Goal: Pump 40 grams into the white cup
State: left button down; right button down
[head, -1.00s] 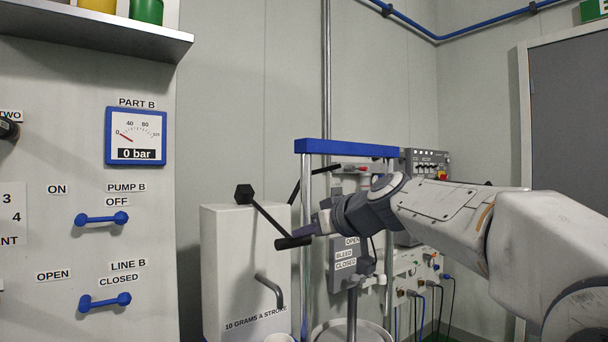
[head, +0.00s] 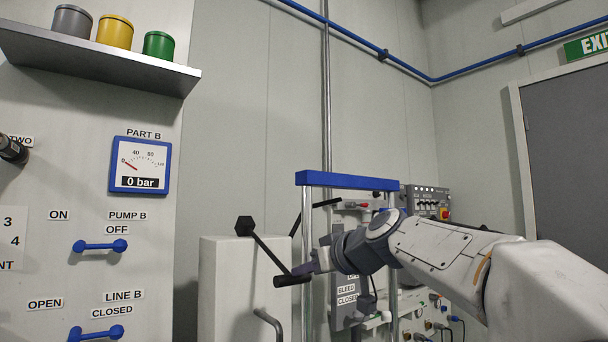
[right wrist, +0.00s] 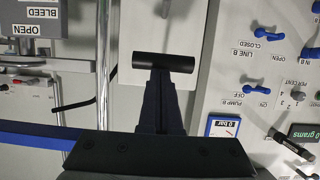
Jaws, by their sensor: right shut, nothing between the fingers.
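The white pump box (head: 222,290) stands at the centre left of the head view. Its black lever (head: 265,250) slopes down to the right to a black crossbar grip (head: 292,280). My right gripper (head: 308,267) is shut and empty at this grip. In the right wrist view the closed fingers (right wrist: 160,82) end at the crossbar (right wrist: 163,66); I cannot tell whether they touch it. The grey spout (head: 268,322) is cut off by the lower edge. The white cup is not in view now. A display reads 0 grams (right wrist: 304,132). My left gripper is not in view.
A blue-topped metal frame (head: 346,181) stands close to my right arm. Left is a panel with the PUMP B handle (head: 100,246) at OFF, the LINE B handle (head: 96,333) at CLOSED and a gauge (head: 140,165) at 0 bar. A shelf (head: 100,58) holds cans.

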jog(key=shift+a+f+g, duration=0.1)
jog(key=shift+f+g, duration=0.2)
jog(key=shift+f, duration=0.5)
jog(key=w+r+p+v, duration=0.1)
jog(key=r+v, duration=0.2)
jog(key=v, duration=1)
jog(key=shift+s, duration=0.35)
jog(key=shift+a+r, duration=0.1)
jog(key=shift+a, duration=0.05)
